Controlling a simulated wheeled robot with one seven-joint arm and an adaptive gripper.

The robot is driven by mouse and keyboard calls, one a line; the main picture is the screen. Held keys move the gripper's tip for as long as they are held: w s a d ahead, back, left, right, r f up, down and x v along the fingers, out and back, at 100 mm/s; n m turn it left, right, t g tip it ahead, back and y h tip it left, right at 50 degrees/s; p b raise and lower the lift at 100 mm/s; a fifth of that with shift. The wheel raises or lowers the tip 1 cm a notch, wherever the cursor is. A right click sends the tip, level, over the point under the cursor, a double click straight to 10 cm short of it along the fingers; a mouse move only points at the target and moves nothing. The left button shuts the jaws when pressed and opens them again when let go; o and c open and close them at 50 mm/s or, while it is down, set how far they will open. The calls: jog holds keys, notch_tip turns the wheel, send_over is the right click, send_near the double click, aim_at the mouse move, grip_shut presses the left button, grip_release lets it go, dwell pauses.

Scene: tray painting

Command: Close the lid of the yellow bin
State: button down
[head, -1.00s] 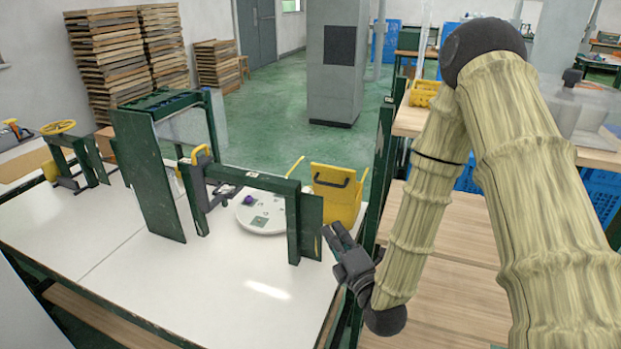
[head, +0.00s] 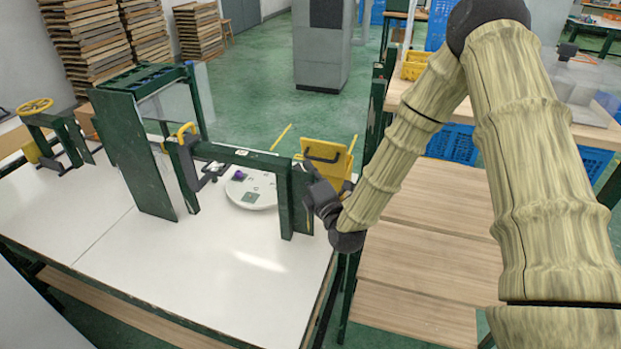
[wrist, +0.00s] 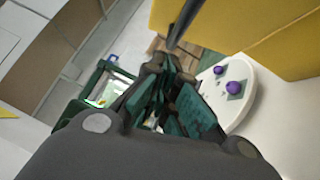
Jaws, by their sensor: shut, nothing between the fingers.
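The yellow bin (head: 338,177) stands behind the white worktable's far right edge in the head view. Its yellow lid (head: 326,154), with a dark handle, stands raised and tilted up. My gripper (head: 306,168) is at the table's right end, in front of the bin's left part, beside the green frame's right post. In the wrist view my gripper (wrist: 172,75) is shut with nothing in it. A yellow panel (wrist: 235,25) fills the upper right there, close to the fingers; I cannot tell whether they touch it. The inside of the bin is hidden.
A green metal frame (head: 245,157) stands on the white table (head: 150,270) just left of my gripper. Behind it is a round white plate (head: 252,200) with a purple item (head: 240,175). Wooden shelving (head: 430,210) is at right. The table's front is clear.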

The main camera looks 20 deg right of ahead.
aim_at(306, 157)
jog(key=shift+w+d+r+p, duration=0.2)
jog(key=shift+w+d, duration=0.3)
jog(key=shift+w, duration=0.1)
jog(key=shift+w+d+r+p, duration=0.15)
jog(key=shift+w+d+p, duration=0.05)
jog(key=shift+w+d, duration=0.35)
